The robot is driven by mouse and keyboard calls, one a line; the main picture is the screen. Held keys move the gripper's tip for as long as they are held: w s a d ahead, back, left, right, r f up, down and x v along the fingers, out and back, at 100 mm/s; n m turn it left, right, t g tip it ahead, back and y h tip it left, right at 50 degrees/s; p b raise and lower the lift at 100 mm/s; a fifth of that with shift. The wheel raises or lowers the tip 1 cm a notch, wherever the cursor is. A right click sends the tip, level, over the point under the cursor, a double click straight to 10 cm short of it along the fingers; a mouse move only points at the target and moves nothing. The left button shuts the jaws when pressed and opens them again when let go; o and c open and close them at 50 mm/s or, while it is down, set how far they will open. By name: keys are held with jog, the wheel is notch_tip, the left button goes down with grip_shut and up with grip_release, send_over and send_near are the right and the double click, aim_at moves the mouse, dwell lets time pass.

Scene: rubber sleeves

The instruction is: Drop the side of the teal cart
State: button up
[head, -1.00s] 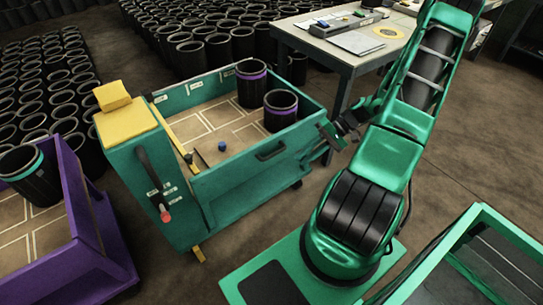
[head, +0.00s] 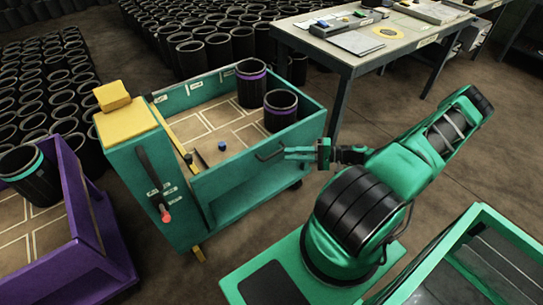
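The teal cart (head: 150,192) stands left of centre with its near side panel (head: 262,180) upright. A dark loop handle (head: 268,154) is on that panel's upper right part. My gripper (head: 287,153) points left at the handle from the right, its fingertips close to the handle's right end. A narrow gap shows between the two fingers, and I see nothing held. Whether the fingertips touch the handle is too small to tell. A dark lever with a red tip (head: 166,216) hangs on the cart's end panel.
Two black sleeves with purple bands (head: 251,88) (head: 280,112) and a small blue knob (head: 222,145) are inside the cart. A purple cart (head: 75,215) stands at left. A grey table (head: 405,45) is behind.

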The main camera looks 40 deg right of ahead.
aim_at(274, 154)
jog(key=x, duration=0.7)
jog(key=shift+w+a, duration=0.2)
jog(key=shift+a, duration=0.05)
